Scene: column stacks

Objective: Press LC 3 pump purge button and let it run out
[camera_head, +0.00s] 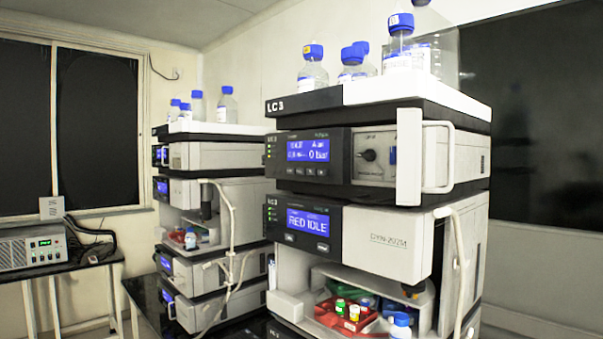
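The LC 3 stack (303,102) stands at the centre right, with an "LC3" label on its top tray. Its upper module, the pump (350,158), has a blue display (308,150) that reads "0 bar". A row of small dark buttons (302,171) sits below that display; which one is purge is too small to read. A round knob (369,155) and a white vertical handle (409,157) are to the right of the display. Neither of my grippers is in view.
Blue-capped bottles (312,68) stand on top of the stack. An open bay below holds a red tray (345,318) with small vials. A second column stack (210,160) stands behind to the left. A grey instrument (32,247) sits on a table at far left.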

